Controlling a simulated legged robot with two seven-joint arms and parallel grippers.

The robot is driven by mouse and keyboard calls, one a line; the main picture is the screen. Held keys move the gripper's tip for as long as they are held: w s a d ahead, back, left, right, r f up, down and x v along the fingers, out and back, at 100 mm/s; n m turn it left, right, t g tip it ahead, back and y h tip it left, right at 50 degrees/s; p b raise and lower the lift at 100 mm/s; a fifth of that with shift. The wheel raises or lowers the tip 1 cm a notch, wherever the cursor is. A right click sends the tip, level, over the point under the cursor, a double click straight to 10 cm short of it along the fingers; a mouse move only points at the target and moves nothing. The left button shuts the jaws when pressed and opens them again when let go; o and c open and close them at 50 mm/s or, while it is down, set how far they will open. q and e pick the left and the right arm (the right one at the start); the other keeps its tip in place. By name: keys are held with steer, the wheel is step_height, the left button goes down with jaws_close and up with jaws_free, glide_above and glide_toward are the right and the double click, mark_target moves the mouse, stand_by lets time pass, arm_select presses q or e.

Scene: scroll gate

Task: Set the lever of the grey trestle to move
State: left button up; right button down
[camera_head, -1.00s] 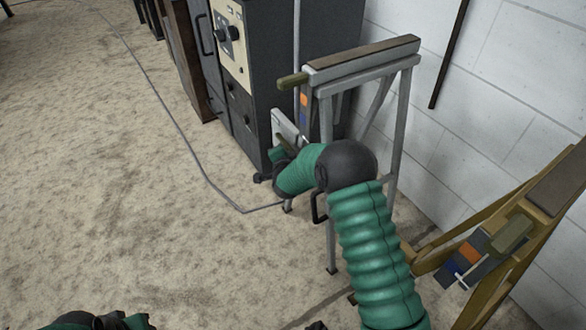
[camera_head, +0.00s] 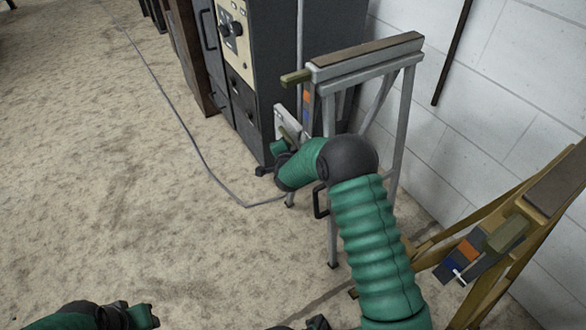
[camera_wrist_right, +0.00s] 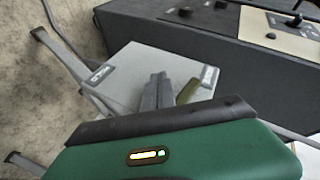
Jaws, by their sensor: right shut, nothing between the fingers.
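The grey trestle (camera_head: 365,62) stands against the wall in the head view. Low on its left side is a pale grey plate (camera_head: 287,120) with an olive lever (camera_head: 288,137). In the right wrist view the plate (camera_wrist_right: 130,75) carries a label that seems to read HOLD at its left and a smaller, unreadable one at its right. The lever (camera_wrist_right: 188,92) lies close to the right of my right gripper (camera_wrist_right: 157,92), whose fingers are shut and empty over the plate. Whether they touch the lever I cannot tell. My left gripper (camera_head: 143,316) is at the lower left, its jaws unclear.
Another olive handle (camera_head: 296,77) sticks out at the trestle's top, above an orange and blue marked strip. A yellow trestle (camera_head: 500,235) with its own olive handle stands at right. A dark cabinet (camera_head: 270,60) is behind. A cable (camera_head: 190,135) crosses the open floor.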

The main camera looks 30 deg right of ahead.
steer(key=s+a+f+p, duration=0.2)
steer(key=s+a+f, duration=0.1)
steer(key=s+f, duration=0.4)
steer(key=shift+s+a+f, duration=0.2)
steer(key=shift+f, duration=0.7)
